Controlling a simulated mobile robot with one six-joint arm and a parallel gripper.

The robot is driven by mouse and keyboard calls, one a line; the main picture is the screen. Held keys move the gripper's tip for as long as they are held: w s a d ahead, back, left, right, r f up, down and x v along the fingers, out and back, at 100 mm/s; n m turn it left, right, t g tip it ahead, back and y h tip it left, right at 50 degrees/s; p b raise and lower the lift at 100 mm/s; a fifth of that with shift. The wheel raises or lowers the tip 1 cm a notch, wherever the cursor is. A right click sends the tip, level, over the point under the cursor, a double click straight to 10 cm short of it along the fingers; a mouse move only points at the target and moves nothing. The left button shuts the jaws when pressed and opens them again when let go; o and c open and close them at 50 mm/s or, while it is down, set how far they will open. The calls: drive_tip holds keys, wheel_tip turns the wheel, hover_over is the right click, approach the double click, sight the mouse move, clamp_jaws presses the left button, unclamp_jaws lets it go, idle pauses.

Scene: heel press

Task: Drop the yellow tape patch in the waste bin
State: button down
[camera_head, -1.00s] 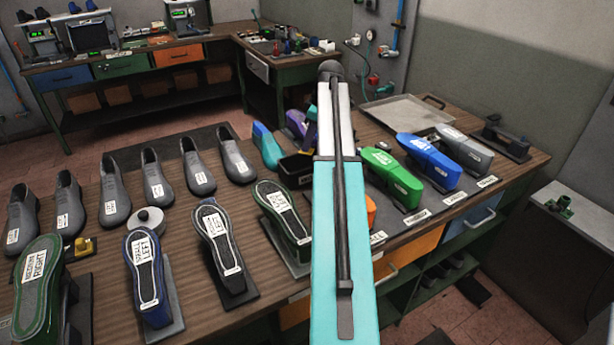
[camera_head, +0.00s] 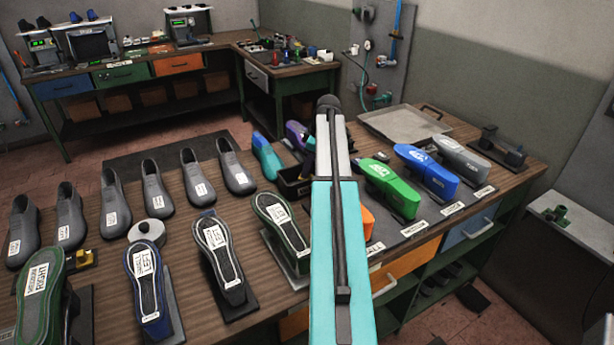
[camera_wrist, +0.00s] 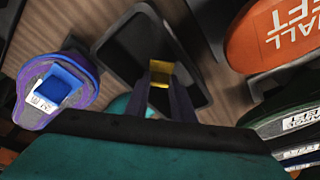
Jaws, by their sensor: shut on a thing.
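In the wrist view, the two dark fingers of my gripper (camera_wrist: 162,88) are shut on a small yellow tape patch (camera_wrist: 160,72). The patch appears over the open mouth of a black, rounded-rectangular bin (camera_wrist: 113,38); its height above the bin is hard to judge. In the head view, the black waste bin (camera_head: 291,186) stands on the bench, left of my arm and partly hidden by it. My gripper and the patch are hidden behind the arm there.
Green, blue and grey lasts stand right of my arm.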

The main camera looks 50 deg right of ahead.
drive_tip(key=shift+f+p, duration=0.6)
drive_tip(key=shift+f, duration=1.25)
drive_tip(key=shift+f, duration=0.15)
drive_tip(key=c, duration=1.8)
unclamp_jaws()
drive_tip(key=shift+r, duration=0.25)
drive_tip(key=b+v, duration=0.3)
drive_tip(key=v, duration=0.8)
drive_tip(key=shift+s+r, duration=0.2)
drive_tip(key=shift+r, duration=0.2)
drive_tip(key=shift+f, duration=0.1)
